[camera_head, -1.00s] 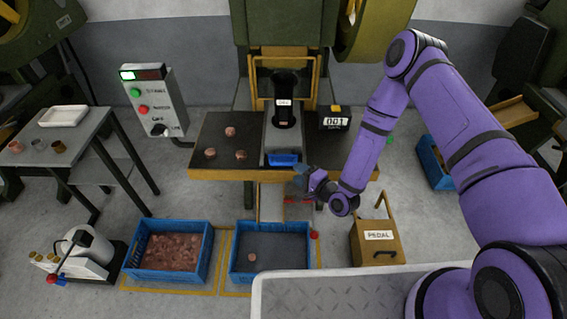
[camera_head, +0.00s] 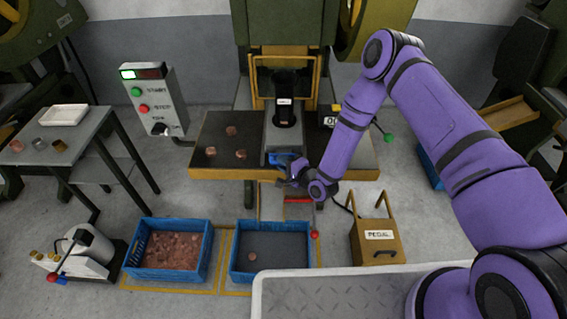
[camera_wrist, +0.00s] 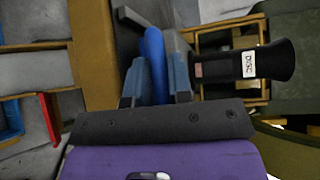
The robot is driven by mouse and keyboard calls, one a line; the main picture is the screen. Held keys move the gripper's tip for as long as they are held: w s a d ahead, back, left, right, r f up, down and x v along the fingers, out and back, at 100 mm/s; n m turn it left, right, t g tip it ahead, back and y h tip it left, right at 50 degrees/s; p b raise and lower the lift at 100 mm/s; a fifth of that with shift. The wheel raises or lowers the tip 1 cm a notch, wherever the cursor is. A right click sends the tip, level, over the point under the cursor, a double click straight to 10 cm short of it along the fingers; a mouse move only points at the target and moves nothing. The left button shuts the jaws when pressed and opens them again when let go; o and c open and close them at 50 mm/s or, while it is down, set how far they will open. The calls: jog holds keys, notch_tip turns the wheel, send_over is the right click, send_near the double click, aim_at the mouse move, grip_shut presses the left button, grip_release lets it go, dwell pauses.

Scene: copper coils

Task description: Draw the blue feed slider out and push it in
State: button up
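The blue feed slider (camera_head: 278,158) sits at the front of the press bed, below the black die column (camera_head: 285,110). It is partly hidden by my gripper (camera_head: 292,170) in the head view. In the wrist view the blue slider (camera_wrist: 154,50) stands between the two fingers of my gripper (camera_wrist: 155,75). The fingers are apart, one on each side of it, and look open. Whether either finger touches the slider is hard to tell.
The press table (camera_head: 215,150) holds several copper pieces left of the slider. A red-handled part (camera_head: 298,200) hangs below its front edge. A yellow pedal box (camera_head: 378,240) and blue crates (camera_head: 238,262) stand on the floor. A green-knobbed lever (camera_head: 388,138) is at the right.

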grip_shut()
jog(key=s, duration=0.8)
jog(key=shift+s, duration=0.25)
jog(key=shift+a+f, duration=0.1)
jog(key=o, duration=0.5)
grip_release()
jog(key=v, duration=1.1)
jog(key=shift+a, duration=0.1)
